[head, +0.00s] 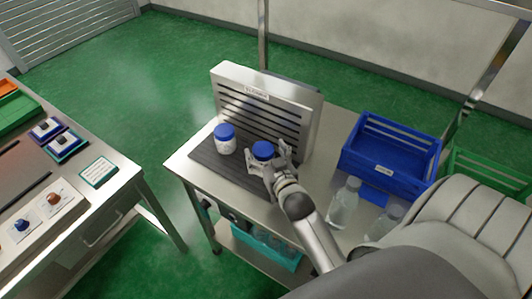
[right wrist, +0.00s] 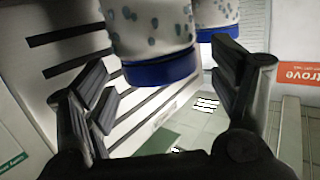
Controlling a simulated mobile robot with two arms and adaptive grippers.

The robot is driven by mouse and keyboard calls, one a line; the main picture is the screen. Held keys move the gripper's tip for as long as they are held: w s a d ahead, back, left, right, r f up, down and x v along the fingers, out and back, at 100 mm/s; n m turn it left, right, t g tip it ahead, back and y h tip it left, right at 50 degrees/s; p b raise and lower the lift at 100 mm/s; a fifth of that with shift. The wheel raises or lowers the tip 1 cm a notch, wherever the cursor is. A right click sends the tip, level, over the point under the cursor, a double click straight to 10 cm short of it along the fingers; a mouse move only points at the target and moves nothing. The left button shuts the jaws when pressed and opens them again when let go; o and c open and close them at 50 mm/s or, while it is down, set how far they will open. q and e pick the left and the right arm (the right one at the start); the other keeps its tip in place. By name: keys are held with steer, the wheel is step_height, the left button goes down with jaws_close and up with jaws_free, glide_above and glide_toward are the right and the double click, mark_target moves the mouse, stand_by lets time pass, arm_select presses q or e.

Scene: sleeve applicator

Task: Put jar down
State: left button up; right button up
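A white jar with a blue lid (head: 263,150) stands on the dark ribbed mat (head: 212,160) in front of the slatted metal panel. My left gripper is out of view.
The slatted panel (head: 229,72) stands just behind the jars. A blue crate (head: 388,165) and clear bottles (head: 343,203) are on the right of the table. Another table (head: 115,193) with trays is at the left, across a green-floored gap.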

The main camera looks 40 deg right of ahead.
steer(key=shift+s+r, duration=0.1)
steer(key=b+v, duration=0.2)
steer(key=v, duration=1)
steer(key=shift+r, duration=0.1)
stand_by(0.4)
